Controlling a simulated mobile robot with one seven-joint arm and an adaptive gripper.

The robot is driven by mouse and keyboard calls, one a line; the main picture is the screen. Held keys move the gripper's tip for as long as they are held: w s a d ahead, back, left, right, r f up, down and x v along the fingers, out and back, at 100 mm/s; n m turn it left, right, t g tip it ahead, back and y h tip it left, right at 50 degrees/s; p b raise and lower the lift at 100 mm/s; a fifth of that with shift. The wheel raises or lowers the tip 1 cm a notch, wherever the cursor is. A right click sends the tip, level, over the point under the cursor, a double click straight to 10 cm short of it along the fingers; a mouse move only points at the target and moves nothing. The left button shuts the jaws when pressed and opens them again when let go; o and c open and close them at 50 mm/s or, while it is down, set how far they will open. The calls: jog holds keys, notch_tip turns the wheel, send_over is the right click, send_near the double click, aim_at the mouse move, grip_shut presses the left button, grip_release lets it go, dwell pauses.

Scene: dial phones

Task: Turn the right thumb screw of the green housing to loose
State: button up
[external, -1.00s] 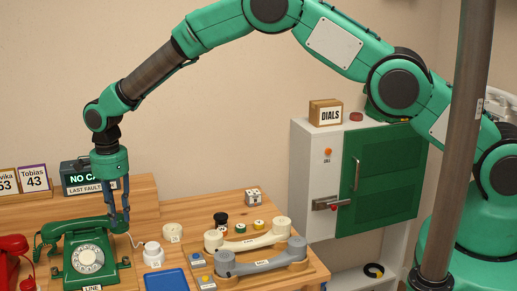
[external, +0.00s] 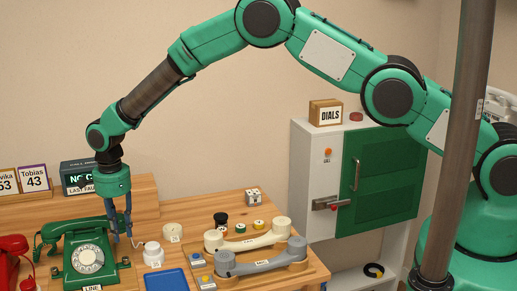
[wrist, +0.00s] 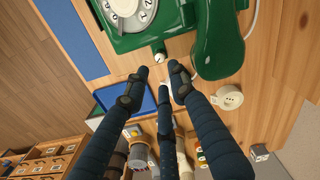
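The green telephone housing (external: 88,255) stands at the left of the bench in the external view, with its white dial and green handset. It also shows at the top of the wrist view (wrist: 145,40). A small pale round thumb screw (wrist: 159,56) sits at the housing's side edge in the wrist view, just beyond my fingertips. My gripper (external: 122,238) points down beside the housing's right side. In the wrist view my gripper (wrist: 158,74) has its fingertips spread with a gap between them, and nothing is held. Contact with the screw is not visible.
A blue tray (external: 166,281), a white jar (external: 153,254) and a white roll (external: 172,231) stand close to the right of the gripper. Cream (external: 248,236) and grey (external: 262,261) handsets lie farther right. A red telephone (external: 12,262) is at the left edge.

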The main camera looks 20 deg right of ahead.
aim_at(131, 253)
jog(key=shift+f, duration=4.35)
grip_shut()
